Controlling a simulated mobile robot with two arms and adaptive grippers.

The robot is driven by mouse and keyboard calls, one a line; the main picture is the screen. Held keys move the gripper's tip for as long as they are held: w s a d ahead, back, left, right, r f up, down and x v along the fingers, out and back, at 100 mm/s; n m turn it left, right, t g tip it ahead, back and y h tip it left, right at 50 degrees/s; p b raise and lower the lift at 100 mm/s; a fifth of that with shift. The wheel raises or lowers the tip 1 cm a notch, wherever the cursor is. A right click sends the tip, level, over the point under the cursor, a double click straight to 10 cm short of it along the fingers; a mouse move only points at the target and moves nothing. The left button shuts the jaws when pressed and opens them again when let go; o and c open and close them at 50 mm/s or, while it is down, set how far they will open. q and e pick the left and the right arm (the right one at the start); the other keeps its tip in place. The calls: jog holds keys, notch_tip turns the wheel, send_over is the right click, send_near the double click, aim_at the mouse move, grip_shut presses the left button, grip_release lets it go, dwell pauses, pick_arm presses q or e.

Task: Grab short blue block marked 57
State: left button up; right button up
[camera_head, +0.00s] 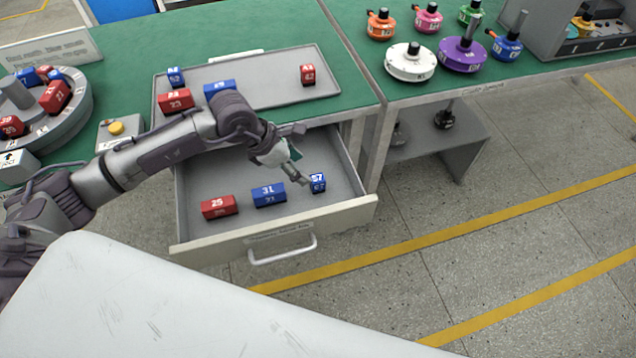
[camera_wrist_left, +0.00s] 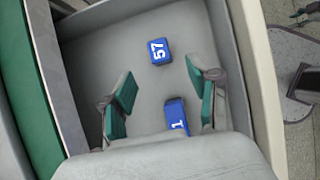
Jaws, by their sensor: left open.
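The short blue block marked 57 (camera_head: 318,183) lies in the open drawer, towards its right side. It also shows in the left wrist view (camera_wrist_left: 159,51), ahead of the fingertips and between their lines. My left gripper (camera_head: 300,168) is over the drawer, just up and left of the block. In the left wrist view its two green-padded fingers (camera_wrist_left: 160,92) are spread apart with nothing held between them. The longer blue block marked 31 (camera_head: 268,195) lies left of block 57. It shows partly between the fingers in the left wrist view (camera_wrist_left: 175,115). My right gripper is not in view.
A red block marked 25 (camera_head: 219,206) lies at the drawer's left. The drawer's front wall (camera_head: 215,249) and sides enclose the blocks. A grey tray (camera_head: 270,98) with several blocks sits on the green table above. Drawer floor around block 57 is clear.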

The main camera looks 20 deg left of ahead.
aim_at(316, 178)
pick_arm(q)
jog(key=x, duration=0.8)
jog(key=shift+w+d+f+p, duration=0.2)
jog(key=shift+d+f+p, duration=0.05)
jog(key=shift+d+p, duration=0.05)
grip_shut()
